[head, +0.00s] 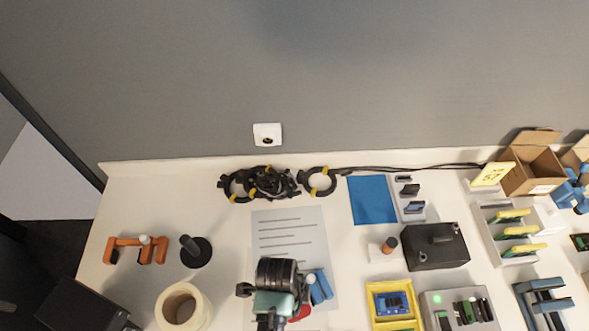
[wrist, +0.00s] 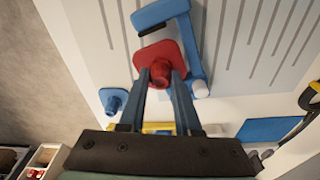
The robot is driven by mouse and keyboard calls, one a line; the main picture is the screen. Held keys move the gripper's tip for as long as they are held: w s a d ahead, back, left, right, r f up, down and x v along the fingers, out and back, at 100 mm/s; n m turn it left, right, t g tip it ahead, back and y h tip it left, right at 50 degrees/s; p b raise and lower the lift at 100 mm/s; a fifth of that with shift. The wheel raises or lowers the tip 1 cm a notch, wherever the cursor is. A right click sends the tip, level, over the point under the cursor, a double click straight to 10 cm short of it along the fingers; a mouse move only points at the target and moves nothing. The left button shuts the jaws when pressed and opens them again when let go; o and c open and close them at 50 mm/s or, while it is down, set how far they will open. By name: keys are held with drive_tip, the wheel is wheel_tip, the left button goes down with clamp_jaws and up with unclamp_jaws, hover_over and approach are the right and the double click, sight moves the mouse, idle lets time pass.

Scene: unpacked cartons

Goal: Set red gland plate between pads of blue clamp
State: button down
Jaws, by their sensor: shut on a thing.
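The red gland plate (wrist: 147,53) is a rounded square with a red boss on its face. In the wrist view my gripper (wrist: 161,76) is shut on this boss, one dark finger on each side. The blue clamp (wrist: 195,48) lies beyond the plate, its upper arm above the plate and its long side running down the right. The plate overlaps the clamp in this view; I cannot tell whether it sits between the pads. In the head view the clamp (head: 320,287) shows right of my wrist, with a red edge of the plate (head: 304,312) below it. My wrist hides the fingertips there.
A lined sheet (head: 289,233) lies under the clamp. A small blue flanged piece (wrist: 112,100) is left of my fingers in the wrist view. A black stand (head: 195,252), a pale roll (head: 183,307), a yellow tray (head: 374,310) and a black box (head: 436,247) stand around.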

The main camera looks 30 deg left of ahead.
drive_tip(key=shift+f+b, duration=1.15)
drive_tip(key=shift+f, duration=0.7)
drive_tip(key=c, duration=0.5)
unclamp_jaws()
drive_tip(key=shift+r, duration=0.1)
drive_tip(key=shift+r+p, duration=4.45)
drive_tip(key=shift+p, duration=0.2)
